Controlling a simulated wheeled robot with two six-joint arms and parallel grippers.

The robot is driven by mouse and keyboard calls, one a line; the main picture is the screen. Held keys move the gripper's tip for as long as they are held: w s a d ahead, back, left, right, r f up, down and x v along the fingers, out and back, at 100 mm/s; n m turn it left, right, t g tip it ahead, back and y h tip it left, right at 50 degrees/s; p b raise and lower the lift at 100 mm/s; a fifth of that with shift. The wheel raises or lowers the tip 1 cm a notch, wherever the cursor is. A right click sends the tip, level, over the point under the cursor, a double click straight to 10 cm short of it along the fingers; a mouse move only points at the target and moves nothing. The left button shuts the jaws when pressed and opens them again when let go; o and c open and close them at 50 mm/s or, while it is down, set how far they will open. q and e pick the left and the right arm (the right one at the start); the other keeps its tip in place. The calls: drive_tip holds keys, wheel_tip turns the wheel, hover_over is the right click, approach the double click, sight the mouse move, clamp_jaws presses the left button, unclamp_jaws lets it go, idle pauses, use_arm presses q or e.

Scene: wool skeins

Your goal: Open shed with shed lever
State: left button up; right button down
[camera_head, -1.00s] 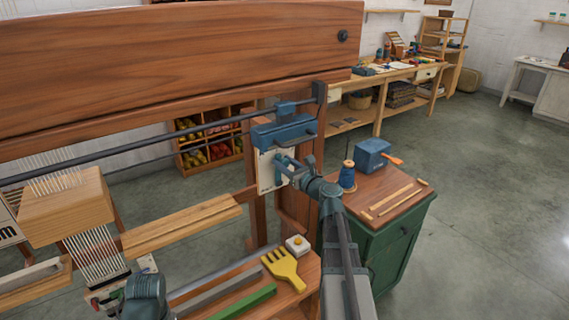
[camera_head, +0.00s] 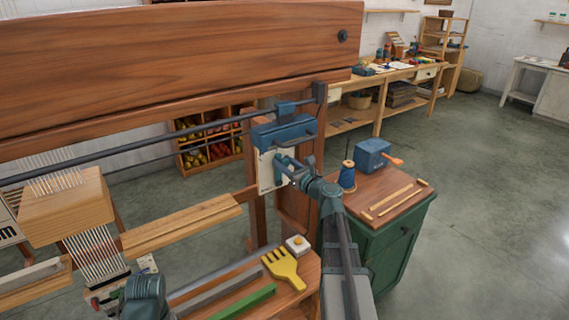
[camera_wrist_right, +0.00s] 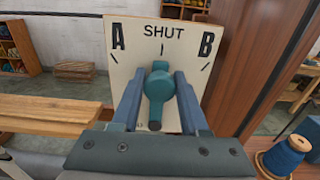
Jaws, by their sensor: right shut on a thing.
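The shed lever (camera_wrist_right: 160,88) is a teal knob with a short stem, mounted on a pale plate (camera_wrist_right: 150,35) marked A, SHUT and B in the right wrist view. It sits below the SHUT mark, between A and B. My right gripper (camera_wrist_right: 158,98) has one finger on each side of the lever and is shut on it. In the head view, my right gripper (camera_head: 283,166) is in front of the plate, below the blue box (camera_head: 284,131) on the loom, and hides the lever. My left arm shows at the bottom left; its jaws do not show.
The wooden loom fills the left, with pale cords (camera_head: 97,258) and a wooden beam (camera_head: 182,225). A yellow comb (camera_head: 284,268) lies on a ledge below. A green cabinet (camera_head: 396,245) with a blue thread spool (camera_head: 347,177) stands right. Open floor lies beyond.

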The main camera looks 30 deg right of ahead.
drive_tip(key=shift+d, duration=0.2)
drive_tip(key=shift+w+d+f+m+b, duration=0.1)
drive_tip(key=shift+d+f+m+b, duration=0.15)
drive_tip(key=shift+d+m, duration=0.65)
drive_tip(key=shift+w+d+f+m+b, duration=0.1)
drive_tip(key=shift+d+f+m+b, duration=0.1)
drive_tip(key=shift+d+m, duration=0.65)
drive_tip(key=shift+d+f+m+b, duration=0.25)
drive_tip(key=shift+d+m, duration=0.35)
drive_tip(key=shift+m, duration=0.55)
drive_tip(key=shift+c, duration=2.2)
unclamp_jaws()
